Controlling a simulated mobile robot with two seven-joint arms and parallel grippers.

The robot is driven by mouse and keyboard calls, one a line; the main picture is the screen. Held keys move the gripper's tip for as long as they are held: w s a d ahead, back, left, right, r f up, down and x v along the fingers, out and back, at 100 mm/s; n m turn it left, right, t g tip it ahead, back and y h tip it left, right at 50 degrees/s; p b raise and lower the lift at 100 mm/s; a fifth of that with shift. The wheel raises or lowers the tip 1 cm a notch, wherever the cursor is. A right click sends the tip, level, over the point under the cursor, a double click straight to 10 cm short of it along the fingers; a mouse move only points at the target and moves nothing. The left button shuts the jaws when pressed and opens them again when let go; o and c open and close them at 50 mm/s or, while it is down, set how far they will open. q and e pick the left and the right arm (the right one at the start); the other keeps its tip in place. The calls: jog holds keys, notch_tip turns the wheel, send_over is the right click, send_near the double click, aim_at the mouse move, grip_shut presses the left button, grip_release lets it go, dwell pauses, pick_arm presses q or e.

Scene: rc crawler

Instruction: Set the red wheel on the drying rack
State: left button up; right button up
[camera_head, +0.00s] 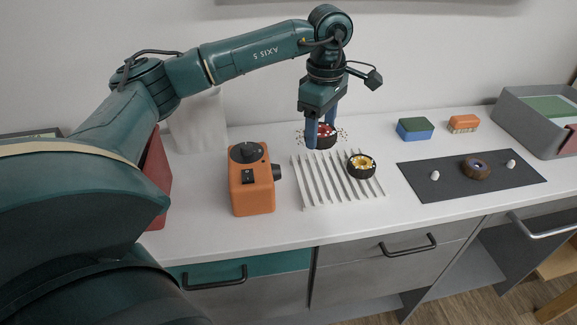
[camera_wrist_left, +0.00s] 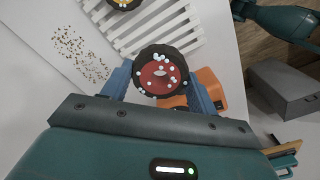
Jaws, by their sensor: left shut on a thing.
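The red wheel (camera_head: 326,131) has a black tyre and a red hub dotted with pale drops. My left gripper (camera_head: 320,136) points down and is shut on it. In the left wrist view the wheel (camera_wrist_left: 160,71) sits between the two blue fingers (camera_wrist_left: 158,90). The white slatted drying rack (camera_head: 320,184) lies on the counter in front of it in the head view. In the wrist view the rack (camera_wrist_left: 146,28) is partly behind the wheel. I cannot tell the wheel's exact height. A yellow-hubbed wheel (camera_head: 361,166) lies on the rack's right part. My right gripper is not in view.
An orange device (camera_head: 252,192) with a black knob stands just left of the rack. Brown specks (camera_wrist_left: 80,56) lie on the counter behind it. A dark mat (camera_head: 440,186) with a brown wheel, a sponge (camera_head: 415,129) and a grey bin (camera_head: 530,128) are to the right. The rack's left slats are free.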

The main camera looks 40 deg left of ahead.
aim_at(313, 176)
pick_arm(q)
jog(key=f, duration=0.6)
jog(key=f+p, duration=0.1)
jog(key=f, duration=0.2)
jog(key=shift+s+a+f, duration=0.25)
jog(key=shift+f, duration=0.25)
jog(key=shift+f, duration=0.15)
jog(key=o, duration=1)
jog(key=shift+c, duration=0.2)
jog(key=shift+r, duration=0.35)
notch_tip(313, 176, up, 12)
jog(key=b, duration=0.1)
jog(key=shift+f, duration=0.15)
